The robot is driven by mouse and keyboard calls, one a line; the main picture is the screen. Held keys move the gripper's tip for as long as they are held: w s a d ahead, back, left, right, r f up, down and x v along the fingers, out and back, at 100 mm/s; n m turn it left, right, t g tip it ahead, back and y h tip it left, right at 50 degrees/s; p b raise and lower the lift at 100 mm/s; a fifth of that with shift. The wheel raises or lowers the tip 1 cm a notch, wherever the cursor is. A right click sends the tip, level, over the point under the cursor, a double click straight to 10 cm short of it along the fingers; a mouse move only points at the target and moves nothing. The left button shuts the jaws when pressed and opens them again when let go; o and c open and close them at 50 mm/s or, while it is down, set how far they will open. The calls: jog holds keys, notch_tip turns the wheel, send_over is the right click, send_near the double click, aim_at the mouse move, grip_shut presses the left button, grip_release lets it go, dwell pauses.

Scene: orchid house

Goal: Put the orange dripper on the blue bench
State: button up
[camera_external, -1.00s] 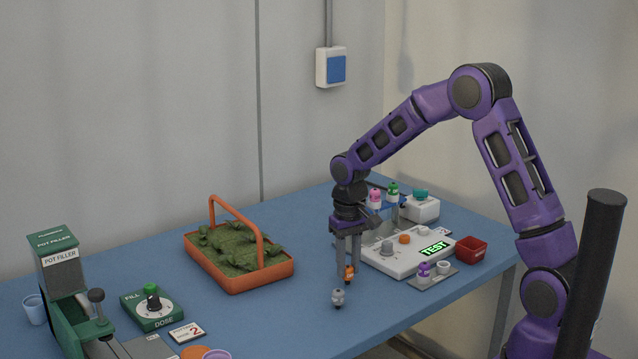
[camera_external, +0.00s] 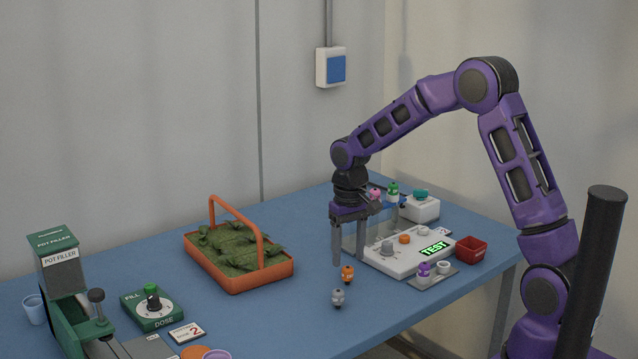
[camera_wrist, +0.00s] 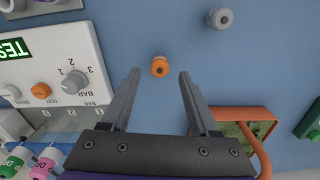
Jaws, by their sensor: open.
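The orange dripper (camera_external: 347,274) stands upright on the blue bench (camera_external: 300,320), just behind a grey dripper (camera_external: 338,297). My gripper (camera_external: 349,258) is open and empty above it, its fingers pointing down. In the wrist view the orange dripper (camera_wrist: 159,67) shows from above, just beyond and between the tips of my open gripper (camera_wrist: 158,76), with nothing between the fingers. The grey dripper (camera_wrist: 219,18) is apart from it, at the upper right of that view.
A white test unit (camera_external: 405,262) with knobs stands right of my gripper, with a purple dripper (camera_external: 424,270) and a red bin (camera_external: 471,250) nearby. An orange basket of plants (camera_external: 262,278) is at the left.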

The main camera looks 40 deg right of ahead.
aim_at(348, 268)
notch_tip(348, 268, up, 9)
jog(key=p, duration=0.1)
dwell(0.3)
